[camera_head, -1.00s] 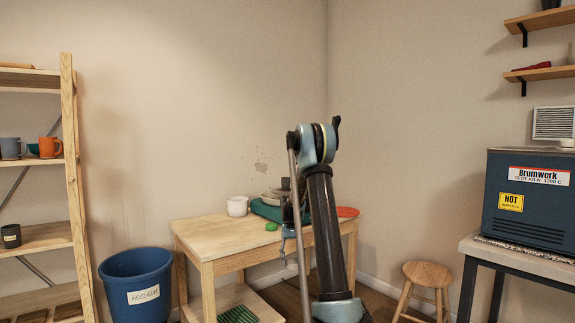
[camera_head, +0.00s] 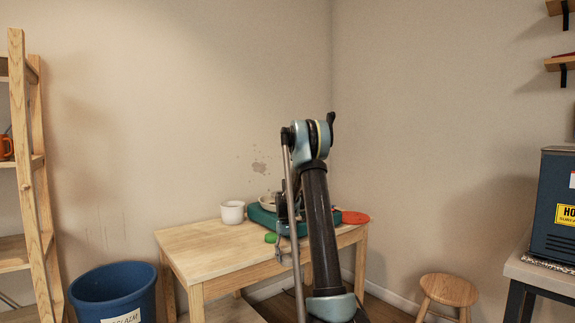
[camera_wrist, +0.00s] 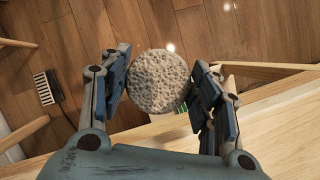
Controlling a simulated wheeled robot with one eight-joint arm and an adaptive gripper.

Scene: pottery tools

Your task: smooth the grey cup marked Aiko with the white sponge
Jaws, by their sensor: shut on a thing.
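My gripper (camera_wrist: 158,85) is shut on a round, pale, porous sponge (camera_wrist: 158,80), which shows between the fingers in the wrist view. In the head view my arm hides most of my gripper, and I cannot make out the sponge there. A whitish cup (camera_head: 232,212) stands upright on the wooden table (camera_head: 205,243), left of my arm. No name is readable on it. I cannot identify a grey cup marked Aiko in the current views.
On the table are a teal pottery wheel (camera_head: 262,217) partly behind my arm, a green item (camera_head: 271,238) and a red disc (camera_head: 355,217). A blue bin (camera_head: 115,290) and shelf (camera_head: 35,200) stand left, a stool (camera_head: 449,290) and kiln (camera_head: 553,215) right. The table's front left is clear.

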